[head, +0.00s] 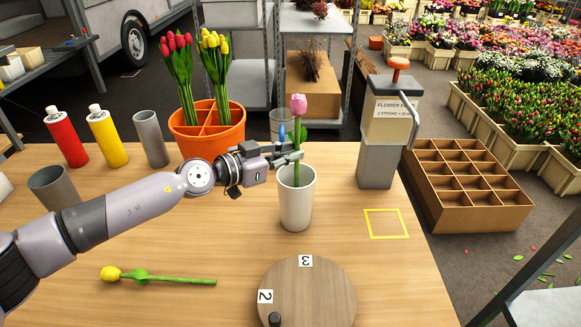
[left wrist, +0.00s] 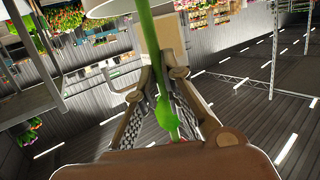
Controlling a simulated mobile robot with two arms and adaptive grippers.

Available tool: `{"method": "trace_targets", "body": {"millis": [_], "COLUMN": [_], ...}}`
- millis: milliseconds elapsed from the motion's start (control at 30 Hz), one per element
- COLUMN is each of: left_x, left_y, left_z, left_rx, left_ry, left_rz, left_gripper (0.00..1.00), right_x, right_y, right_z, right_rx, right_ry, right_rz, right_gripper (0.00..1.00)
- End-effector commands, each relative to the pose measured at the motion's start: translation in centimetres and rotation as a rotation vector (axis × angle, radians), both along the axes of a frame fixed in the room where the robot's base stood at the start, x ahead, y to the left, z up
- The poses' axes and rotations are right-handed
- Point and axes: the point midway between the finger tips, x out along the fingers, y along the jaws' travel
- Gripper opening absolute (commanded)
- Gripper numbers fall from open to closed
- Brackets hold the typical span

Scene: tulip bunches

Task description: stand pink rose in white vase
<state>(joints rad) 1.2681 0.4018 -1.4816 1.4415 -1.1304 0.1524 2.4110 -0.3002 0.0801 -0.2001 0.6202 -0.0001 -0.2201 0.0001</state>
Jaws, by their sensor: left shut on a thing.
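The pink rose (head: 299,104) is upright, bloom at the top, in the head view. My left gripper (head: 292,155) comes in from the left and is shut on its green stem, just above the white vase (head: 296,208). The stem runs down into the vase's mouth, and its lower end is hidden by the vase wall. In the left wrist view the green stem (left wrist: 163,85) runs between my two fingers, and part of the white vase (left wrist: 108,8) shows at the top edge. My right gripper is not in view.
An orange pot (head: 208,140) with tulips stands behind my left arm. A grey dispenser (head: 380,160) stands right of the vase. A round wooden turntable (head: 320,300) and a lying yellow flower (head: 150,277) are in front. A yellow square outline (head: 386,237) on the table is empty.

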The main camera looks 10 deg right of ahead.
Motion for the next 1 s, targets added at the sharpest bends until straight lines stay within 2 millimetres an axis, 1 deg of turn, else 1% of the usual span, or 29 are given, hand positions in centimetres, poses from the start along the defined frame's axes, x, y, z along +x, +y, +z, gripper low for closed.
{"method": "trace_targets", "body": {"millis": [33,100,167,433,833,933,967,1000], "left_x": [-0.1,-0.1,0.0,0.0,0.0,0.0,0.0,0.0], "left_y": [0.0,0.0,0.0,0.0,0.0,0.0,0.0,0.0], "left_z": [-1.2,-2.4,-3.1,-3.0,-4.2,-4.2,-4.2,-4.2], "left_rx": [-0.001,-0.002,-0.001,0.0,0.0,0.0,0.0,0.0], "left_ry": [0.005,0.006,0.004,0.001,0.004,0.001,0.001,0.001], "left_rz": [0.0,0.0,0.0,0.0,0.001,0.0,0.0,0.0], "left_gripper": [0.0,0.0,0.0,0.0,0.0,0.0,0.09,0.12], "right_x": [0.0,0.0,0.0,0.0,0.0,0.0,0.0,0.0], "right_y": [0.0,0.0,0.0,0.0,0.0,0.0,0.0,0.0], "right_z": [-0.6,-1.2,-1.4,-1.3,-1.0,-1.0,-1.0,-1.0], "right_rx": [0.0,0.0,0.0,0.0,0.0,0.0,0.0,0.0], "right_ry": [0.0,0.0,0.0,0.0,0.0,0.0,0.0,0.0], "right_rz": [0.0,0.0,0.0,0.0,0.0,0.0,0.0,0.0], "right_gripper": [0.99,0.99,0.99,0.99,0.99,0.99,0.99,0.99]}}
